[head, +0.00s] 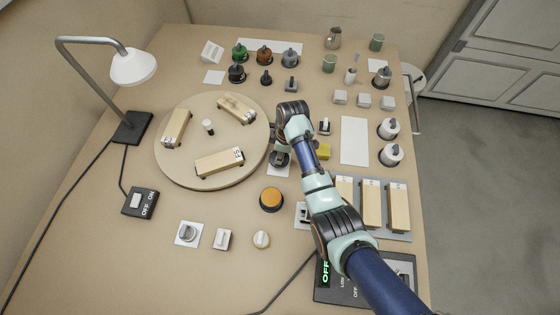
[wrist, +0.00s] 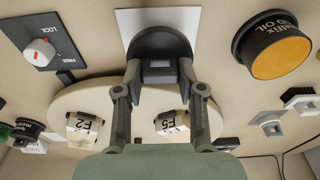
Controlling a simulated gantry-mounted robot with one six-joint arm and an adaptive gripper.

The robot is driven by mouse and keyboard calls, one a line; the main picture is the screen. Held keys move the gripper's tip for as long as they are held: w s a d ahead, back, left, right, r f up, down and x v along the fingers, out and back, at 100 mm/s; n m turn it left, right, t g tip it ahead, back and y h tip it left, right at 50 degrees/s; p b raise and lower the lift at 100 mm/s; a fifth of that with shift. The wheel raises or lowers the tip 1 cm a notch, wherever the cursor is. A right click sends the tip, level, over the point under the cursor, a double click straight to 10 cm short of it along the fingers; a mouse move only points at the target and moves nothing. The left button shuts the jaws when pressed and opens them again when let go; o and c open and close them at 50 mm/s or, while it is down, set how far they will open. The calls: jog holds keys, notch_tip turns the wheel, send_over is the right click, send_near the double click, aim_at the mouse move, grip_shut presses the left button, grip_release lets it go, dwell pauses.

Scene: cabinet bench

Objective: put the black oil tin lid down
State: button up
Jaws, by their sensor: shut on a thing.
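My gripper (head: 281,150) is shut on the black oil tin lid (wrist: 160,42); in the wrist view its two fingers (wrist: 160,76) close on the lid's raised grey middle part. The lid (head: 279,160) looks dark and round and is partly hidden by my gripper in the head view. It is over a white card (wrist: 127,20) on the bench, which also shows in the head view (head: 278,172). I cannot tell whether the lid touches the card.
A round wooden board (head: 168,173) with several labelled blocks lies left of my gripper. An orange-topped oil tin (head: 271,199) stands nearby, also in the wrist view (wrist: 273,46).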

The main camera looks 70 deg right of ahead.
aim_at(285, 158)
jog(key=shift+f+b, duration=0.75)
jog(key=shift+f, duration=1.4)
jog(key=shift+f, duration=0.1)
jog(key=shift+f, duration=0.15)
jog(key=o, duration=0.9)
jog(key=shift+c, duration=0.2)
notch_tip(285, 158, up, 12)
jog(key=s+p, duration=0.1)
jog(key=p, duration=0.3)
jog(key=shift+s+d+r, duration=0.2)
jog(key=shift+s+d, duration=0.05)
jog(key=shift+s, duration=0.1)
